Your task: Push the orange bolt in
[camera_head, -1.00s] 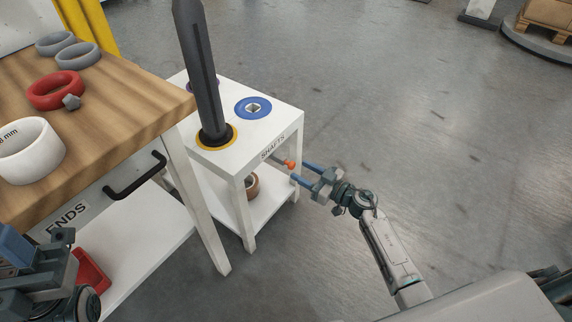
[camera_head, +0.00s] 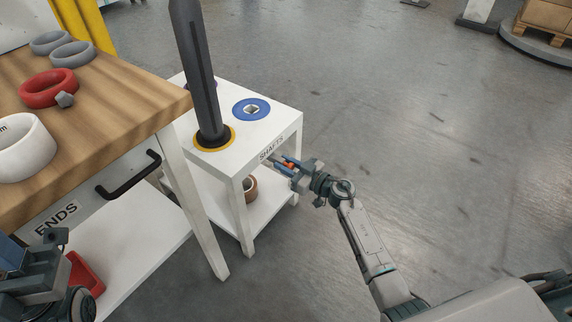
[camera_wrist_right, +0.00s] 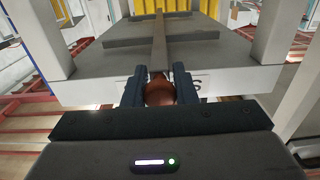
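The orange bolt (camera_head: 289,164) has a round orange head at the front of the white shafts stand (camera_head: 280,128), below the SHAFTS label. In the right wrist view its head (camera_wrist_right: 160,93) fills the gap between my right gripper's two dark fingers, and a straight bar (camera_wrist_right: 159,45) runs away beyond it. My right gripper (camera_head: 283,166) has one finger on each side of the head and appears shut on it. The fingers partly hide the bolt. My left gripper (camera_head: 30,268) is at the lower left, partly out of frame; its fingertips do not show clearly.
A dark upright shaft (camera_head: 205,90) stands in a yellow ring on the stand, near a blue ring (camera_head: 262,107). A brown roll (camera_head: 251,188) is on the lower shelf.

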